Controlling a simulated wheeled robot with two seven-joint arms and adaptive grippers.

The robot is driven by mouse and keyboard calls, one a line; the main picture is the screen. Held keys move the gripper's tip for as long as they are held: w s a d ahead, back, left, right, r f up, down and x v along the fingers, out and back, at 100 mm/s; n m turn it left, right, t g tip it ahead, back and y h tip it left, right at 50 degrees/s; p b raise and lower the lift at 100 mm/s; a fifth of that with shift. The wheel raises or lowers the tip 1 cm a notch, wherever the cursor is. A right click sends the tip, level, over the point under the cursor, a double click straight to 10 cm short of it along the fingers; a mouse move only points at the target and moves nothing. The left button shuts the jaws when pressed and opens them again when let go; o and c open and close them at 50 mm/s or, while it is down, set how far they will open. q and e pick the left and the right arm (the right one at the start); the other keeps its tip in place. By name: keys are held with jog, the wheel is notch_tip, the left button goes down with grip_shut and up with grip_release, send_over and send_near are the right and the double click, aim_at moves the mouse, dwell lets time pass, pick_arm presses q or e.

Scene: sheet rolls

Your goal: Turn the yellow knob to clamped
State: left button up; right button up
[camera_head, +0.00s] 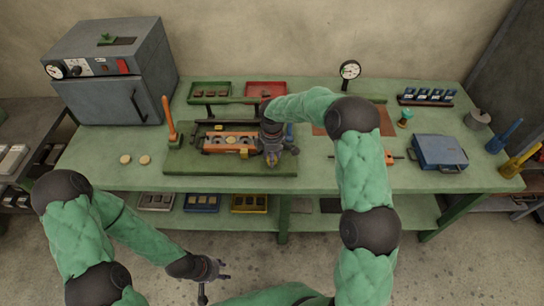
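A small yellow part (244,154), which looks like the yellow knob, sits at the front edge of an orange block on the green fixture plate (190,160). Its setting is too small to read. My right gripper (273,157) points down over the fixture, just right of the orange block (222,141). The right gripper's fingers are dark and small, and I cannot tell whether they are open or touch anything. My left gripper (222,270) is low in front of the bench, away from the fixture, with its fingers apart and empty.
A lever with an orange handle (168,115) stands at the fixture's left. A grey oven (120,75), green tray (210,88), red tray (266,88), dial gauge (349,71) and blue case (438,151) are on the bench. The bench's front left is mostly clear.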

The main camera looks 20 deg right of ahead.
jog(key=shift+m, duration=0.4)
jog(key=m, duration=0.3)
jog(key=shift+m, duration=0.4)
jog(key=m, duration=1.3)
jog(key=shift+m, duration=0.3)
jog(key=o, duration=1.1)
jog(key=shift+o, duration=0.2)
